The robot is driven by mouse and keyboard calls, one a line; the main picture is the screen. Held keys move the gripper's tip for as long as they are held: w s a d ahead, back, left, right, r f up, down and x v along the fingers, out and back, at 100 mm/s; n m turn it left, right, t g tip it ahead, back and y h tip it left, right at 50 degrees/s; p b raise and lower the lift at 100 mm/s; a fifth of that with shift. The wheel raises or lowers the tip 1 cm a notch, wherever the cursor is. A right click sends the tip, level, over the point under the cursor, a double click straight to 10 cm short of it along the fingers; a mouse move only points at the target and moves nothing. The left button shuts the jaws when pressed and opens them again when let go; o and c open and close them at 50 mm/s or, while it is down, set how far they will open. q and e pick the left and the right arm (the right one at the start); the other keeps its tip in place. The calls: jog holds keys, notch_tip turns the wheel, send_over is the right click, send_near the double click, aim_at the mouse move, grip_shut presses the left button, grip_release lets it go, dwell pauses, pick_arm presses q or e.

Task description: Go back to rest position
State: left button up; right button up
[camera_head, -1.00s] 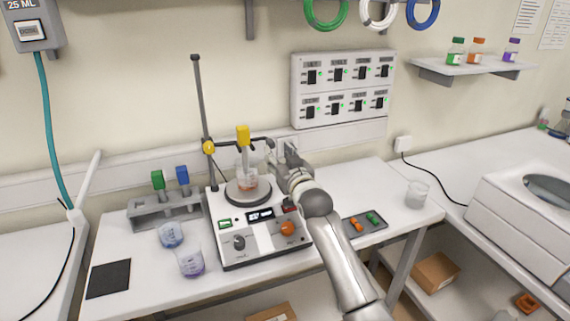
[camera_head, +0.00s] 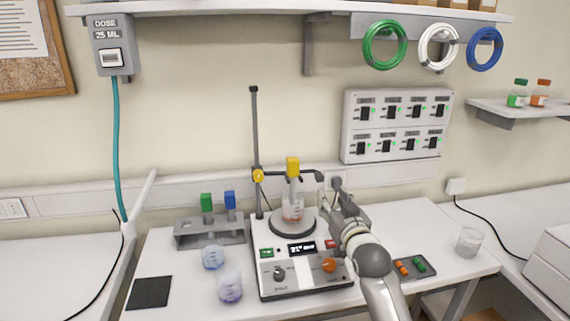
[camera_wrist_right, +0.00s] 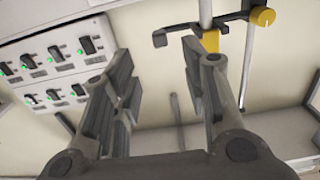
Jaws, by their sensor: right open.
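My right gripper (camera_head: 328,197) is at the right side of the hotplate stirrer (camera_head: 301,271), near the beaker (camera_head: 292,208) on its round plate. In the right wrist view my right gripper (camera_wrist_right: 158,85) has its fingers spread with nothing between them. The stand's clamp (camera_wrist_right: 205,27) and rod show beyond the fingers there. In the head view a yellow-topped probe (camera_head: 292,168) hangs from the clamp, its lower end at the beaker. Whether the right fingers touch the beaker or clamp cannot be told. My left gripper is out of view.
Two beakers with bluish-purple liquid (camera_head: 230,288) stand left of the stirrer, near a grey rack (camera_head: 210,233) and a black pad (camera_head: 149,292). A small tray (camera_head: 414,268) and an empty beaker (camera_head: 468,242) are at the right. A switch panel (camera_head: 396,125) is on the wall.

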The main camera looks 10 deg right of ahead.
jog(key=s+a+f+n+g, duration=0.15)
jog(key=s+f+g, duration=0.65)
jog(key=s+f, duration=1.3)
jog(key=s+f+g, duration=0.3)
jog(key=s, duration=0.9)
jog(key=s+f+g, duration=0.2)
jog(key=s+g, duration=0.1)
jog(key=s, duration=0.8)
notch_tip(320, 180, down, 28)
jog(key=s+g, duration=0.2)
jog(key=s, duration=0.1)
jog(key=s+d+f+b, duration=0.1)
jog(key=s+d+f, duration=0.1)
jog(key=s+f, duration=1.3)
jog(key=shift+s+f+g+h, duration=0.3)
jog(key=shift+s+g, duration=0.1)
jog(key=shift+s, duration=0.15)
jog(key=shift+o, duration=0.3)
jog(key=shift+n, duration=0.25)
